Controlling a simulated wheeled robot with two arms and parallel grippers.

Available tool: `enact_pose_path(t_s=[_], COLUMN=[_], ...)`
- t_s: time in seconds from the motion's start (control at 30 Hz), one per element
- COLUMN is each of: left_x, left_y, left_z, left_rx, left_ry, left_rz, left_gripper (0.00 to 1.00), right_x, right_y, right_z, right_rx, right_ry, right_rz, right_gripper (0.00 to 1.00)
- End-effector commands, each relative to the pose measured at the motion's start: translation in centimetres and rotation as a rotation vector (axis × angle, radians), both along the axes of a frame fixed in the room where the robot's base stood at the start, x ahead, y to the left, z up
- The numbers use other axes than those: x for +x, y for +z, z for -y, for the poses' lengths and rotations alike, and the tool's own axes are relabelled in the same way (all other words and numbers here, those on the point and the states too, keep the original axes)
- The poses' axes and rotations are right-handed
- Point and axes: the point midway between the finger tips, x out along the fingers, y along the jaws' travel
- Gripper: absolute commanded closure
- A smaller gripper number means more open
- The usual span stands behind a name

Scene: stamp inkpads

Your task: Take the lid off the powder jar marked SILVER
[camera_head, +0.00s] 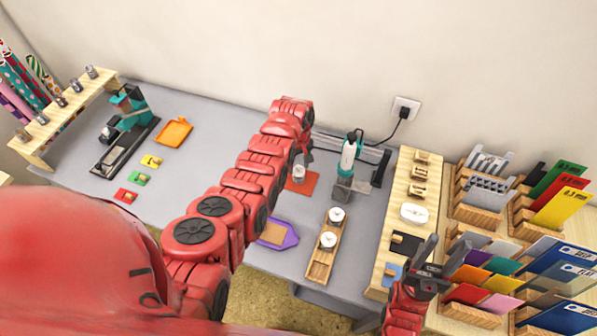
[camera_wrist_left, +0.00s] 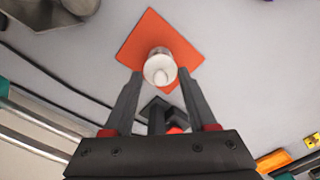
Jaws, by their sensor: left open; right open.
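A small pale jar (camera_head: 298,172) stands on an orange mat (camera_head: 305,184) in mid-table. In the left wrist view the jar (camera_wrist_left: 159,54) appears from above, with a round pale top and a small knob on it; I cannot read any marking. The orange mat (camera_wrist_left: 139,43) lies under it. My left gripper (camera_head: 304,158) is above and beside the jar. In the left wrist view its open fingers (camera_wrist_left: 160,76) point at the jar, one tip to each side; contact cannot be told. My right gripper (camera_head: 428,262) is open and empty by the wooden racks at right.
Several small jars stand on a wooden shelf (camera_head: 72,112) at far left. A teal-and-white tool on a stand (camera_head: 346,165) is just right of the mat. A wooden tray (camera_head: 321,262) with two white round pieces and a purple pad (camera_head: 290,236) lie nearer.

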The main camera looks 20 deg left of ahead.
Motion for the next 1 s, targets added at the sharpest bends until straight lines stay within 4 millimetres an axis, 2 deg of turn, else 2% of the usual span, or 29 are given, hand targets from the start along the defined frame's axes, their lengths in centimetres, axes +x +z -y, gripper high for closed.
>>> enact_pose_path(t_s=[0.1, 0.13, 0.43, 1.0], left_x=[0.04, 0.04, 0.03, 0.12], left_y=[0.18, 0.18, 0.19, 0.42], left_z=[-0.02, -0.02, -0.03, -0.03], left_rx=[0.001, 0.001, 0.001, 0.001], left_ry=[0.000, 0.000, 0.000, 0.000], left_rz=[0.001, 0.001, 0.001, 0.002], left_gripper=[0.43, 0.46, 1.00, 1.00], right_x=[-0.01, -0.01, -0.01, -0.01], right_y=[0.14, 0.14, 0.14, -0.09], right_z=[0.00, 0.00, 0.00, 0.00], right_rx=[0.000, 0.000, 0.000, 0.000], right_ry=[0.000, 0.000, 0.000, 0.000], right_rz=[0.000, 0.001, 0.000, 0.000], right_gripper=[0.50, 0.50, 0.50, 0.50])
